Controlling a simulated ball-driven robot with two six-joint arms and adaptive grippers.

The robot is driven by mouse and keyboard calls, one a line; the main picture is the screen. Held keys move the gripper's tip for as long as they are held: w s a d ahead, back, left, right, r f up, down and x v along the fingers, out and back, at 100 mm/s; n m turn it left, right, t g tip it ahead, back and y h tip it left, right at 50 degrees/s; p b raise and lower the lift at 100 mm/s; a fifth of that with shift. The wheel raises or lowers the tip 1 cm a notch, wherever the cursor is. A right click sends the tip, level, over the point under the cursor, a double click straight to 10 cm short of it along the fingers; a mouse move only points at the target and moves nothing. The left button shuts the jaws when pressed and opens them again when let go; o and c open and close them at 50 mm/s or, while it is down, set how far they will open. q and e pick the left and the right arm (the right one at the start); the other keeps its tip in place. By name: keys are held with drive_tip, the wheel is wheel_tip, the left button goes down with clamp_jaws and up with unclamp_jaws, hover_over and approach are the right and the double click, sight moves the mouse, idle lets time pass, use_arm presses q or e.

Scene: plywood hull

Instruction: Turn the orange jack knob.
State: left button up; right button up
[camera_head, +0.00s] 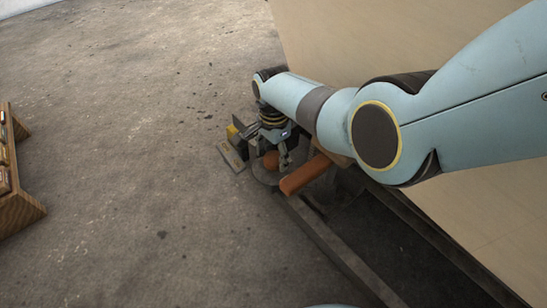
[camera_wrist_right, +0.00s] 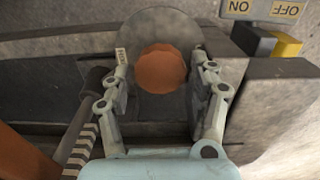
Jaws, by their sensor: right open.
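The orange jack knob (camera_wrist_right: 162,69) is round and sits in front of a grey disc (camera_wrist_right: 155,25) in the right wrist view. It also shows small in the head view (camera_head: 271,160), partly hidden by my right gripper. My right gripper (camera_wrist_right: 160,85) is open, with one finger on each side of the knob. A gap shows between the knob and each finger, so it is not gripped. In the head view my right gripper (camera_head: 268,150) reaches down at the knob. My left gripper is not in view.
An ON/OFF plate (camera_wrist_right: 265,10) with a black and a yellow block (camera_wrist_right: 286,45) is close on the right. An orange-brown bar (camera_head: 304,174) lies beside the gripper. A wooden rack (camera_head: 30,212) stands far left; the floor between is clear.

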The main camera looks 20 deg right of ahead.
drive_tip(key=shift+f, duration=0.15)
drive_tip(key=c, duration=0.9)
